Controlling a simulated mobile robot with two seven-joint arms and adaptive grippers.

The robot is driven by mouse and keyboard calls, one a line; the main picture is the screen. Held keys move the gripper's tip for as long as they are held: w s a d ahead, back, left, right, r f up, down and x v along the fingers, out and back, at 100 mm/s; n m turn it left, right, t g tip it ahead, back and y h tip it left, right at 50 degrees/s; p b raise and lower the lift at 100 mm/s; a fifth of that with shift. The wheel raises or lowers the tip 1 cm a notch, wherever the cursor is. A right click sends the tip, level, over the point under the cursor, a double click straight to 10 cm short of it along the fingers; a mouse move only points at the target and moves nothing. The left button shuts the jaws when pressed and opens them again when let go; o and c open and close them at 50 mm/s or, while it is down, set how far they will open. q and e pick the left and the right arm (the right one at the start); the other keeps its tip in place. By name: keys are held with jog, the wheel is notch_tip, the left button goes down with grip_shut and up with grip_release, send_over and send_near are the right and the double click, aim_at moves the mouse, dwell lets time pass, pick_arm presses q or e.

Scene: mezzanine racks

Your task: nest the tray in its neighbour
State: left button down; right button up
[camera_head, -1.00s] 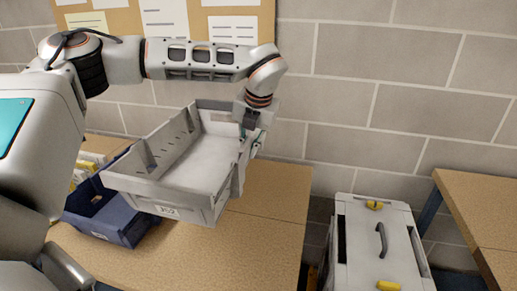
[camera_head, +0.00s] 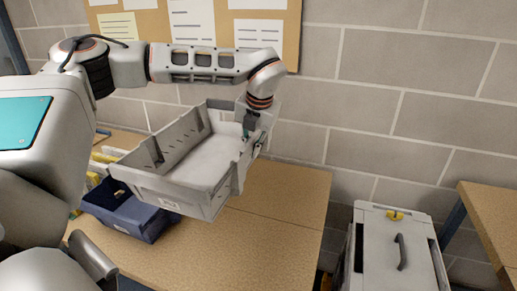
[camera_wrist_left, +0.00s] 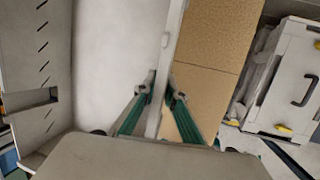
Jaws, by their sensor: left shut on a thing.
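A grey tray (camera_head: 205,163) with a label on its front is held in the air above the wooden table, slightly tilted. My left gripper (camera_head: 247,150) is shut on the tray's right wall; in the left wrist view its fingers (camera_wrist_left: 158,92) lie on both sides of that wall. A dark blue tray (camera_head: 130,213) sits on the table below and to the left of the grey tray, partly hidden by it. The grey tray looks empty. My right gripper is not in view.
The wooden table (camera_head: 262,232) is clear to the right of the blue tray. Yellow and white items (camera_head: 103,160) stand behind the blue tray. A grey lidded case (camera_head: 393,250) stands past the table's right edge, and another table (camera_head: 490,225) is at far right. A brick wall is behind.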

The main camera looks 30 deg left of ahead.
pick_arm(q)
jog(key=shift+s+a+r+p, duration=0.1)
jog(key=shift+s+a+p, duration=0.3)
jog(key=shift+a, duration=1.3)
jog(key=shift+s+a+f+p, duration=0.1)
jog(key=shift+s+a+p, duration=0.3)
jog(key=shift+a, duration=1.25)
jog(key=shift+s+a+r+p, duration=0.1)
jog(key=shift+s+a+p, duration=0.25)
jog(key=shift+a, duration=1.35)
send_near(183, 152)
jog(key=shift+w+a+f, duration=0.2)
jog(key=shift+w+f, duration=0.15)
jog(key=shift+f, duration=0.15)
jog(key=shift+w+a+f, duration=0.15)
jog(key=shift+w+f, duration=0.2)
jog(key=shift+f, duration=0.1)
jog(key=shift+a, duration=0.1)
jog(key=shift+s+a, duration=0.15)
jog(key=shift+a, duration=0.3)
jog(key=shift+f, duration=0.1)
jog(key=shift+f+b, duration=0.9)
jog(key=shift+f, duration=1.05)
